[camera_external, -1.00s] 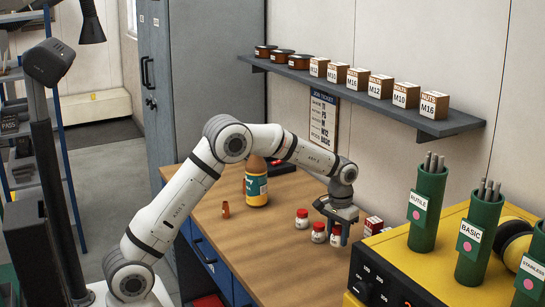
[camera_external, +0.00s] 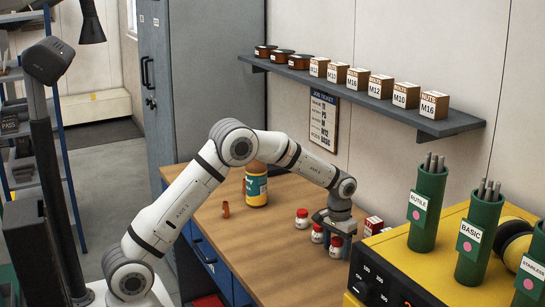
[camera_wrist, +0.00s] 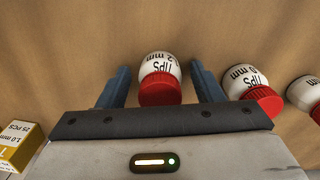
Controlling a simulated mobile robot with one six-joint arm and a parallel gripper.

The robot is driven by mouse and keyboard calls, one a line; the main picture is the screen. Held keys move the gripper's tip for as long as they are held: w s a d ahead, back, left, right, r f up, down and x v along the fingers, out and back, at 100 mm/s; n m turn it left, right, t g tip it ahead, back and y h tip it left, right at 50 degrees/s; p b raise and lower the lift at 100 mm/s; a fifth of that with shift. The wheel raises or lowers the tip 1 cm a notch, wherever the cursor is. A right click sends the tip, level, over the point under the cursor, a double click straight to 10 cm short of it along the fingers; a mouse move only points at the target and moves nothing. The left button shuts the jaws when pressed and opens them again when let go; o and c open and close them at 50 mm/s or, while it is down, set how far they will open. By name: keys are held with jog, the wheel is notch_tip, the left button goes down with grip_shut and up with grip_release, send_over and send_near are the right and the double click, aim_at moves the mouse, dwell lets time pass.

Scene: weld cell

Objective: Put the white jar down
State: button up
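A white jar (camera_external: 336,247) with a red lid stands upright on the wooden bench (camera_external: 285,270), nearest the front of three such jars. In the wrist view the same jar (camera_wrist: 161,70) shows a "TIPS" label and sits between my gripper's blue-grey fingers. My gripper (camera_wrist: 161,88) is open around it, with a narrow gap showing on each side. In the external view my gripper (camera_external: 333,235) points down at the jar, and its fingers partly hide it.
Two similar jars stand close by (camera_external: 317,233) (camera_external: 301,218); the nearer one is right beside a finger in the wrist view (camera_wrist: 247,85). A small box (camera_external: 373,227) and yellow machine (camera_external: 400,260) are to the right. An orange-brown bottle (camera_external: 257,188) stands further back.

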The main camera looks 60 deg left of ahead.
aim_at(337, 239)
notch_tip(337, 239, up, 12)
jog(key=shift+r+b, duration=0.1)
jog(key=shift+b, duration=0.35)
jog(key=s+r, duration=0.6)
jog(key=s, duration=0.2)
jog(key=s+f+m+t, duration=0.2)
jog(key=s+t, duration=0.1)
jog(key=s, duration=2.6)
jog(key=shift+s+f+m, duration=0.15)
jog(key=shift+s+m, duration=0.1)
jog(key=shift+m, duration=0.05)
jog(key=shift+d, duration=0.1)
